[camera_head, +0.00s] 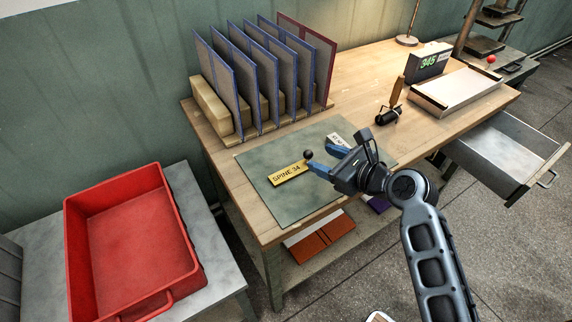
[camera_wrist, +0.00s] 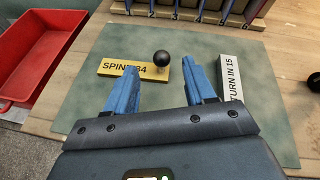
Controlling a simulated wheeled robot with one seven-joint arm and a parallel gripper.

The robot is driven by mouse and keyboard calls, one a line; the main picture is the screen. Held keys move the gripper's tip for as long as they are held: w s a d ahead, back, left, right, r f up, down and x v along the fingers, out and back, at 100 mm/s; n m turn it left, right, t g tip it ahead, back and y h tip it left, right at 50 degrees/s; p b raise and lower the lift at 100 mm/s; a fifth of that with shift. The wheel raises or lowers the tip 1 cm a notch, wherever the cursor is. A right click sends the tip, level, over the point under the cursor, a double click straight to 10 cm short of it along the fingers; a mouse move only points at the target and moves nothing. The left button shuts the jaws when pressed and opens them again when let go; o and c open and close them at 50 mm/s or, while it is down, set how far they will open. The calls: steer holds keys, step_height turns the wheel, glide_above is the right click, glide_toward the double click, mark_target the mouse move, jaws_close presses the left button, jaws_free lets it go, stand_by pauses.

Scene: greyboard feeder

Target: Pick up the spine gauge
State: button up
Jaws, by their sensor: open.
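The spine gauge (camera_head: 287,174) is a flat yellow bar marked "SPINE 34" with a dark round knob at its right end. It lies on the green-grey mat (camera_head: 262,160) on the wooden bench. In the wrist view the spine gauge (camera_wrist: 130,68) is just beyond my fingers, with its knob ahead of the gap between them. My gripper (camera_head: 324,162) is open and empty, its blue fingers pointing at the knob end; it also shows in the wrist view (camera_wrist: 163,88). The fingers look close to the gauge, but I cannot tell whether they touch it.
A white block marked "TURN IN 15" (camera_wrist: 231,80) lies right of my fingers. A wooden rack of upright boards (camera_head: 262,75) stands at the back. A red bin (camera_head: 120,225) is at left. A white tray (camera_head: 455,105), a brush (camera_head: 391,108) and an open drawer (camera_head: 505,150) are at right.

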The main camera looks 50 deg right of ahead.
mark_target(311, 155)
steer(key=shift+f+x, duration=0.1)
steer(key=shift+x, duration=1.7)
steer(key=shift+f+x, duration=0.15)
steer(key=shift+x, duration=1.6)
steer(key=shift+s+d, duration=0.1)
steer(key=shift+s, duration=0.05)
steer(key=shift+c, duration=0.4)
jaws_close()
